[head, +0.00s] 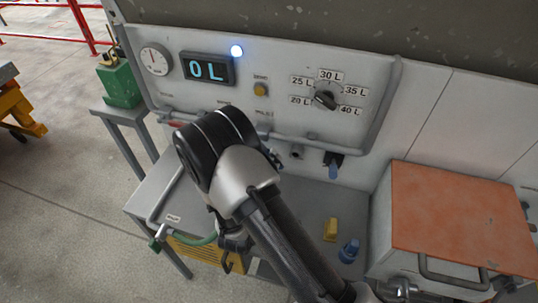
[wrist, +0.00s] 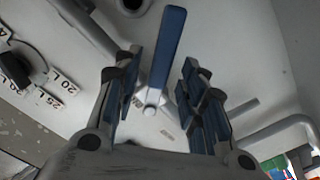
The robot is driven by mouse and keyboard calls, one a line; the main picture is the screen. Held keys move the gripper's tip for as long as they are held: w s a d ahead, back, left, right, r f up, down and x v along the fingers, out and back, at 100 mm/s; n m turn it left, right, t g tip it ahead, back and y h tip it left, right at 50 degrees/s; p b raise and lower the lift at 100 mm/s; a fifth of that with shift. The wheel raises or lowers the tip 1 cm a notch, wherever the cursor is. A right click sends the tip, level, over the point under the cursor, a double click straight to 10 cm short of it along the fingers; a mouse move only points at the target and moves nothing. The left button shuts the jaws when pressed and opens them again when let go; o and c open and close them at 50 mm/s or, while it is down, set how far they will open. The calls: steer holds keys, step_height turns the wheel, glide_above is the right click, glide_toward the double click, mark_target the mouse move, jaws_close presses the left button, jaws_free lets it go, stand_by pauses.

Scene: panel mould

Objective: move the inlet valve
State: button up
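In the wrist view, a lever with a long flat blue handle (wrist: 166,58) and a pale round hub (wrist: 152,109) stands out against the white panel; it appears to be the inlet valve. My gripper (wrist: 161,62) is open, with its blue-padded fingers on either side of the lever. Gaps show on both sides, and I see no finger touching it. In the head view, my arm hides the gripper and this lever. The display (head: 207,69) on the panel reads 0 L.
A volume dial (head: 325,98) with several litre labels and a yellow button (head: 261,89) are on the panel. A blue-handled tap (head: 333,168) is below. Yellow (head: 330,229) and blue (head: 348,251) items stand on the bench, left of an orange-topped box (head: 460,215).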

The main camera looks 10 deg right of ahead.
steer(key=v, duration=0.9)
